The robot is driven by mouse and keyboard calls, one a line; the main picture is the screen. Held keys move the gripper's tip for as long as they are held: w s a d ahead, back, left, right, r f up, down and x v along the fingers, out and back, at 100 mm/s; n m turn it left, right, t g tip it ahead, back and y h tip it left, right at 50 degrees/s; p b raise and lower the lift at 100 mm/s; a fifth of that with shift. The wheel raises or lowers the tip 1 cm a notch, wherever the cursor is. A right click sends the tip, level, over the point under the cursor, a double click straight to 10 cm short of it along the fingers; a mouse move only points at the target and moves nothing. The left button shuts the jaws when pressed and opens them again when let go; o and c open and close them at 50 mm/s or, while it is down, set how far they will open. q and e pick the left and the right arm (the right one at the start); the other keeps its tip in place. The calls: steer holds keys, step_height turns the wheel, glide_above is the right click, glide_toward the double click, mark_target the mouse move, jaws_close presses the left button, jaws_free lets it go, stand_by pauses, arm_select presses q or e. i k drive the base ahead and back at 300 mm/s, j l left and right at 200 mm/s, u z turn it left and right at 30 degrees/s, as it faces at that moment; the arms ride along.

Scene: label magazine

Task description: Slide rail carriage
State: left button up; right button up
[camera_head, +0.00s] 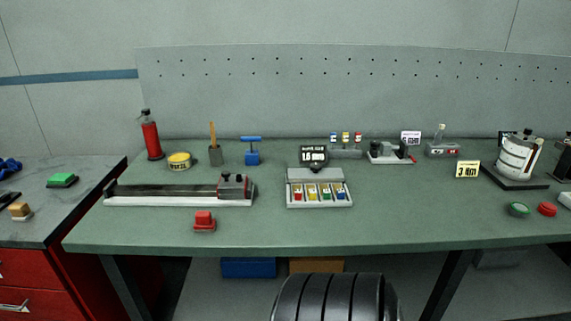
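The rail (165,194) is a long dark track on a pale base, lying left to right on the left half of the green workbench. Its carriage (234,185) is a grey block with a dark knob and a red part on top. The carriage sits at the right end of the rail. The track to its left is bare, with a small dark stop at the far left end. Neither of my grippers shows in the head view.
A red block (204,221) stands just in front of the rail. Behind the rail are a yellow tin (179,161), a brush holder (215,155) and a blue tool (252,152). A tray of coloured pieces (319,205) stands to the right. The bench's front middle is clear.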

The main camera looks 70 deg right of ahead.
mark_target(227, 188)
steer(key=z, duration=1.95)
